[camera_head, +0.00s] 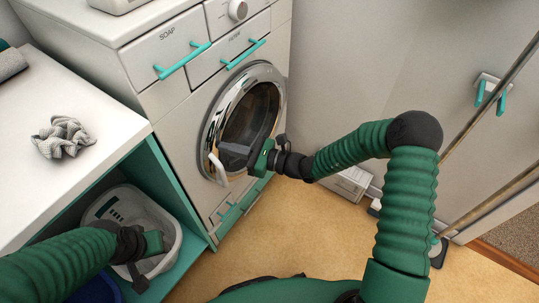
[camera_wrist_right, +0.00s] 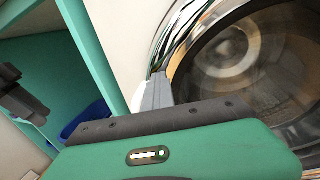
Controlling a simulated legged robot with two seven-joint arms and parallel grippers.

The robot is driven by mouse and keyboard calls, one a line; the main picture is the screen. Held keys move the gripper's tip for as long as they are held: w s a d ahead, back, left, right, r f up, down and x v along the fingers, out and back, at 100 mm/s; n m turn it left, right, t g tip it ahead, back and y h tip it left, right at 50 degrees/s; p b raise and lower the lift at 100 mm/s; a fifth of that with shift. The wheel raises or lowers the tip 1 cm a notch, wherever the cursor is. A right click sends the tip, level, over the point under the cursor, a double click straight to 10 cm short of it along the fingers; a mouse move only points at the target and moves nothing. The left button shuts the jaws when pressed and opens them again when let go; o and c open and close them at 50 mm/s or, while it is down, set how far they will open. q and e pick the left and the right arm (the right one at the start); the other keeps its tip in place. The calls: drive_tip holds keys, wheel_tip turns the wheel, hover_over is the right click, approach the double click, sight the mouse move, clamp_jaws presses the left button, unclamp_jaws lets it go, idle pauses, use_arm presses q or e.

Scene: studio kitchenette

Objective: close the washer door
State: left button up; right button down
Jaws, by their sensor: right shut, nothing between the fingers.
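The washer (camera_head: 175,105) stands at the centre left, with its round, chrome-rimmed door (camera_head: 212,120) facing right. The door lies at or very near the front panel; I cannot tell if it is latched. A white curved handle (camera_head: 217,172) sits at the door's lower left edge. My right gripper (camera_head: 228,156) is shut and empty, in front of the lower door beside the handle; contact is unclear. My left gripper (camera_head: 143,272) is low at left, away from the door.
A white counter (camera_head: 95,165) with a crumpled grey cloth (camera_head: 63,136) is at left. A grey basket (camera_head: 105,205) stands in the green shelf below. Teal drawer handles (camera_head: 183,62) project above the door. Open floor (camera_head: 270,235) lies in front.

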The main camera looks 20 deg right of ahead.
use_arm(q)
drive_tip(key=shift+d, duration=0.3)
use_arm(e)
drive_tip(key=shift+w+a+r, duration=0.2)
drive_tip(key=shift+r, duration=0.1)
